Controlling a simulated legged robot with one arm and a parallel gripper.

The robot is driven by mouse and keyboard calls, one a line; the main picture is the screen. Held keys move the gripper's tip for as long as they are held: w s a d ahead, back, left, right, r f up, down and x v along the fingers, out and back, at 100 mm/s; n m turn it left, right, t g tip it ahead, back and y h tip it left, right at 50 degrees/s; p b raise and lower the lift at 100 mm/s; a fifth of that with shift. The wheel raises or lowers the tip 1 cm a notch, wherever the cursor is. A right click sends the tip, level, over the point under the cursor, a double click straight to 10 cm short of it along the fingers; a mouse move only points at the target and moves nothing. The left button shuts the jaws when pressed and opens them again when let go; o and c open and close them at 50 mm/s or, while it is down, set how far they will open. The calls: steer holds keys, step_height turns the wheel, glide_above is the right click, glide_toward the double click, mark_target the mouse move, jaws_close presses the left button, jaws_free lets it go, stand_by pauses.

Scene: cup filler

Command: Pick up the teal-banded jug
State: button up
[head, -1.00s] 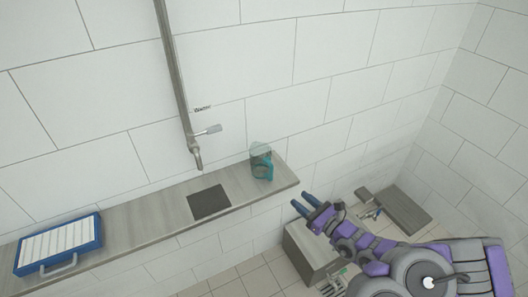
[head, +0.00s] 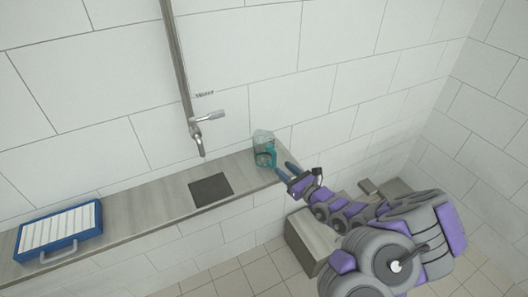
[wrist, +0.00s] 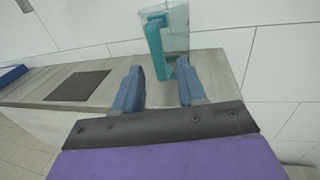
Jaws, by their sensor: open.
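The teal-banded jug (head: 264,148) is clear with a teal band and handle. It stands upright near the right end of the grey shelf (head: 150,210), against the tiled wall. In the wrist view the jug (wrist: 176,30) is just beyond my fingertips, its teal handle towards me. My gripper (head: 283,170) is at the shelf's right end, close to the jug on its near right side. Its two blue fingers are apart and empty in the wrist view (wrist: 160,75). The right fingertip overlaps the jug's base in that view; I cannot tell whether they touch.
A tap (head: 197,135) on a wall pipe hangs above a dark square plate (head: 211,190) on the shelf. A blue tray with white slats (head: 60,232) sits at the shelf's left end. A grey box (head: 308,240) stands on the floor below my arm.

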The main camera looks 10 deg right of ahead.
mark_target(275, 163)
steer(key=b+x, duration=0.1)
steer(key=x, duration=0.4)
steer(key=shift+w+a+f+b, duration=0.2)
steer(key=shift+a+b, duration=0.05)
steer(key=shift+b, duration=0.1)
steer(key=shift+w+a+r, duration=0.1)
steer(key=shift+w+a, duration=0.05)
steer(key=shift+w, duration=0.1)
jaws_close()
